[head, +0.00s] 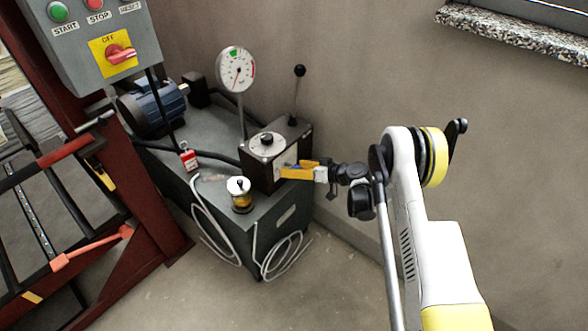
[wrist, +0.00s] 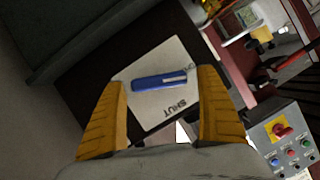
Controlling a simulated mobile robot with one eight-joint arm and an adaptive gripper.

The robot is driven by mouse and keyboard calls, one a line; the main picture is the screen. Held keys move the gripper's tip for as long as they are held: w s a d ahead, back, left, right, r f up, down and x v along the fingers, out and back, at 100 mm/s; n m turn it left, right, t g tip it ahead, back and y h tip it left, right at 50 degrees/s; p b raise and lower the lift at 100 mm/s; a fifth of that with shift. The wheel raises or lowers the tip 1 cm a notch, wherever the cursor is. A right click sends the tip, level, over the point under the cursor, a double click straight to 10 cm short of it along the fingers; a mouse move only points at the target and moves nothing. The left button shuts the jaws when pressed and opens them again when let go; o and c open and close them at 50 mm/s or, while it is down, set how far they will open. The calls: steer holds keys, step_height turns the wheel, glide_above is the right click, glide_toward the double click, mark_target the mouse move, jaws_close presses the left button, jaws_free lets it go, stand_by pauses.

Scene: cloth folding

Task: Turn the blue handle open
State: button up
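The blue handle (wrist: 158,80) is a short bar on a white plate (wrist: 152,112) in the wrist view. It lies nearly level across the picture. The plate reads SHUT below the handle; another label at its upper right is partly hidden by a finger. The plate is on the side of a black box (head: 262,172) in the head view, where the handle is hidden or too small to tell. My gripper (wrist: 160,82) is open, its yellow fingers on either side of the handle with gaps between. It also shows against the box's right side in the head view (head: 290,171).
The box stands on a dark green tank (head: 268,221) with a gauge (head: 237,71), a black-knobbed lever (head: 298,86), a yellow-bodied filler cap (head: 241,196) and a blue motor (head: 151,108). A control box (head: 96,40) and red frame are at left. The wall is behind; floor in front is open.

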steer(key=c, duration=1)
steer(key=shift+s+a+n+t+h, duration=0.15)
steer(key=shift+n+t+h, duration=0.35)
steer(key=shift+n, duration=0.5)
steer(key=shift+f+n+t, duration=0.15)
steer(key=shift+n+t, duration=0.15)
steer(key=shift+n, duration=0.3)
steer(key=o, duration=1.2)
steer(key=shift+c, duration=0.2)
